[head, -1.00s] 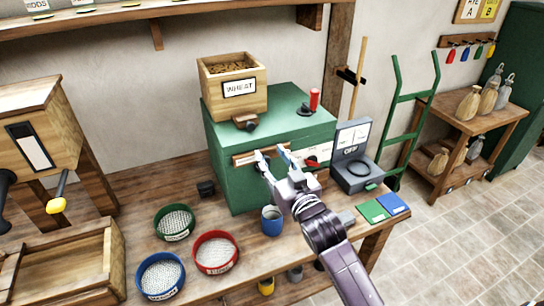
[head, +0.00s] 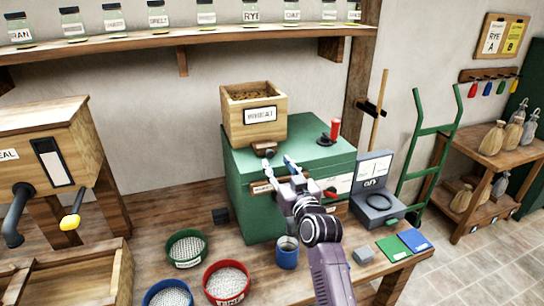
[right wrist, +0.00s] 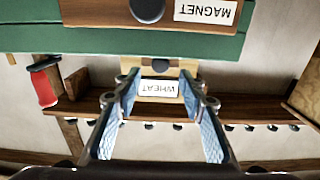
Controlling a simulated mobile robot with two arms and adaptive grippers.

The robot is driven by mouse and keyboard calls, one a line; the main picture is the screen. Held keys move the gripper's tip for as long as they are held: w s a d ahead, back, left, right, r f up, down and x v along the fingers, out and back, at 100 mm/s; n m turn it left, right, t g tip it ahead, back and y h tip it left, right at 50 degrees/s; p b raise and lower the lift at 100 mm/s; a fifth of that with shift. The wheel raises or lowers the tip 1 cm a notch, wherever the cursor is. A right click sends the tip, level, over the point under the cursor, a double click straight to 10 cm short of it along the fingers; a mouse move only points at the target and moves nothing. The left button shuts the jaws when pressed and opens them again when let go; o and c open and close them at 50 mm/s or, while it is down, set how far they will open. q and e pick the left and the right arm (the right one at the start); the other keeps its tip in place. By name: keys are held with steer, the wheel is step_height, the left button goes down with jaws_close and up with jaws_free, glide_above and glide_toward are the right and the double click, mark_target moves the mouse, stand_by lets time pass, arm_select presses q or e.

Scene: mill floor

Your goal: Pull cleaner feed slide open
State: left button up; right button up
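The cleaner (head: 330,160) is a green box on the bench with a wooden WHEAT hopper (head: 240,120) on top. The feed slide (head: 265,150), with a dark round knob, sticks out under the hopper's front. My right gripper (head: 278,165) is open and empty, just below and slightly right of the knob, in front of the cleaner. In the right wrist view, which looks upside down, the knob of the feed slide (right wrist: 160,66) shows between the spread fingers (right wrist: 158,76); contact cannot be seen. My left gripper is not in view.
A MAGNET drawer (right wrist: 100,12) is on the cleaner's front, low beside my gripper. A red-handled lever (head: 334,132) stands on top. A blue cup (head: 287,253), sieves (head: 187,248) and a scale (head: 376,195) stand on the bench. A jar shelf (head: 150,40) runs above.

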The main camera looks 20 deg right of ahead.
mark_target(271, 155)
steer(key=shift+w+a+f+p, duration=0.1)
steer(key=shift+w+p, duration=0.15)
steer(key=shift+w, duration=1.2)
steer(key=shift+w+a+p, duration=0.1)
steer(key=shift+w+p, duration=0.1)
steer(key=shift+w, duration=1.2)
jaws_close()
